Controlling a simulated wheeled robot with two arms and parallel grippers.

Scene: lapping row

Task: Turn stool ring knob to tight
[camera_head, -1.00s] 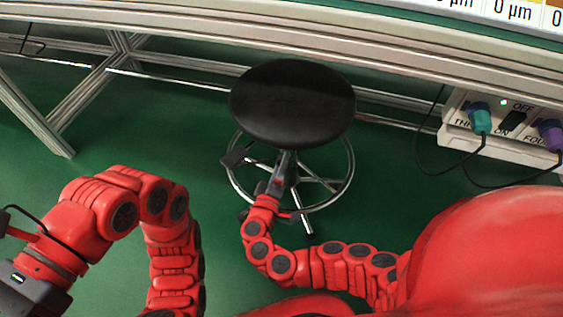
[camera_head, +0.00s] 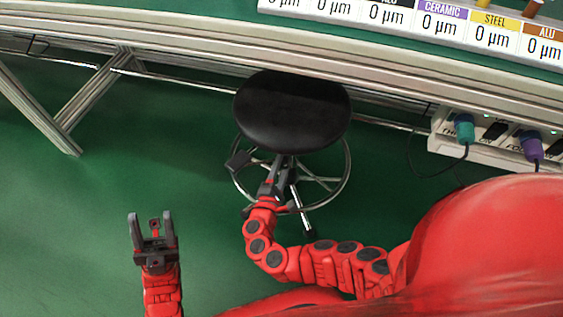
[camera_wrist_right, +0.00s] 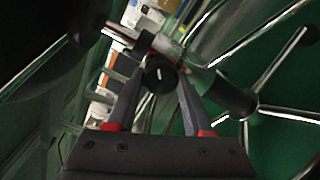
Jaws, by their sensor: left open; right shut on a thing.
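The stool has a round black seat (camera_head: 292,112) and a chromed foot ring (camera_head: 347,178) below it. My right gripper (camera_head: 277,168) reaches in under the front of the seat, by the column; the seat and fingers hide the knob in the head view. In the right wrist view, the dark round ring knob (camera_wrist_right: 159,73) with a pale line mark sits between the fingertips of my right gripper, which is shut on it. The line looks roughly upright in that view. My left gripper (camera_head: 151,217) is open and empty, fingers pointing up, over the floor left of the stool.
The bench edge (camera_head: 200,58) runs across behind the stool, with a metal leg frame (camera_head: 85,105) at left. A control box (camera_head: 445,140) with teal and purple plugs and hanging cables is at right. Green floor (camera_head: 140,150) lies open between leg frame and stool.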

